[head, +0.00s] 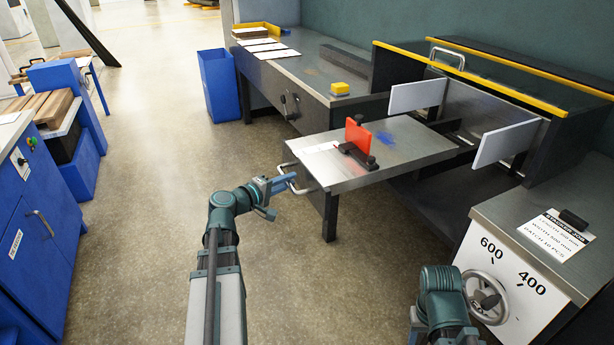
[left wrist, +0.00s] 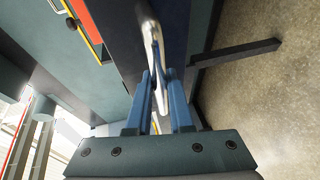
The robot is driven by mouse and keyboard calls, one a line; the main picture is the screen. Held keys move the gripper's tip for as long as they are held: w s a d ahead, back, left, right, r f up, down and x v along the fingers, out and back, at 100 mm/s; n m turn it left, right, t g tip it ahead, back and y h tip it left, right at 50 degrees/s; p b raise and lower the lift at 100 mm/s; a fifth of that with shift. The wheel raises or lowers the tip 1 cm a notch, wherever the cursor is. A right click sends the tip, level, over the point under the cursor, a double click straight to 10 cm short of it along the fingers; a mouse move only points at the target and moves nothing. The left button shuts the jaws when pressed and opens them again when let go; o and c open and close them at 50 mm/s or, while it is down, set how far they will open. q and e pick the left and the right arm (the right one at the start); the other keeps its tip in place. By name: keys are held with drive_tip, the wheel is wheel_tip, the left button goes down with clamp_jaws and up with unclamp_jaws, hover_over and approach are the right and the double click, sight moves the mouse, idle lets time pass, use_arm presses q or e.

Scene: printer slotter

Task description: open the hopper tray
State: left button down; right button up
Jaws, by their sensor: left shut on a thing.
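The hopper tray (head: 425,141) is a flat grey metal tray with a bar handle (head: 299,184) on its front left end. It juts out from the dark hopper housing (head: 398,68). My left gripper (head: 284,181) is shut on the handle. In the left wrist view, the blue fingers (left wrist: 159,88) close around the pale, shiny handle bar (left wrist: 152,40), beside the dark tray front. Part of my right arm shows at the lower right of the head view; its gripper fingers do not show.
A red plate (head: 357,134) stands on the tray. White side panels (head: 505,143) flank the housing opening. A workbench (head: 300,72) and blue bin (head: 219,86) stand behind; a handwheel cabinet (head: 510,262) is at right. The floor left of the tray is clear.

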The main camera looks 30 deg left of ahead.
use_arm(q)
drive_tip(key=shift+s+a, duration=0.65)
drive_tip(key=shift+s, duration=0.25)
drive_tip(key=c, duration=0.8)
unclamp_jaws()
